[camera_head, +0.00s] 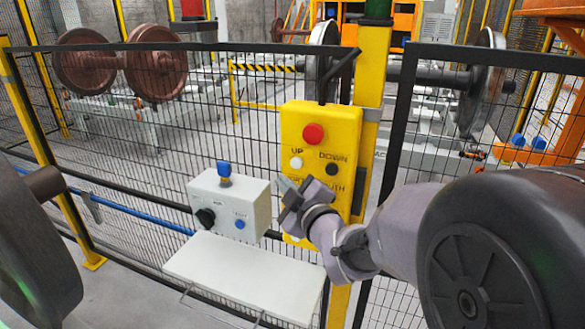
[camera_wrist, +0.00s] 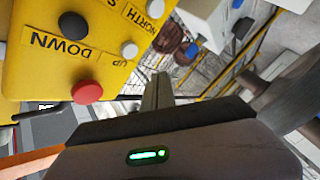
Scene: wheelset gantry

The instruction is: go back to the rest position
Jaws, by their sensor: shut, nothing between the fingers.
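My gripper (camera_head: 288,193) is shut and empty. In the head view it is in front of the lower left part of the yellow control panel (camera_head: 292,122), near the grey control box. The wrist view shows my gripper (camera_wrist: 158,88) pointing past the panel's edge. The yellow panel (camera_wrist: 35,75) fills the upper left there, upside down, with its red button (camera_wrist: 87,91), black DOWN button (camera_wrist: 72,25) and white UP button (camera_wrist: 129,49). I cannot tell from these views whether my gripper touches the panel. My arm covers the panel's lower part in the head view.
A grey box (camera_head: 212,193) with a blue knob stands left of the panel, above a white shelf (camera_head: 215,270). A black mesh fence (camera_head: 130,150) and yellow post (camera_head: 371,75) stand behind. Wheelsets (camera_head: 157,62) sit beyond the fence. A dark wheel (camera_head: 30,245) is at the left edge.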

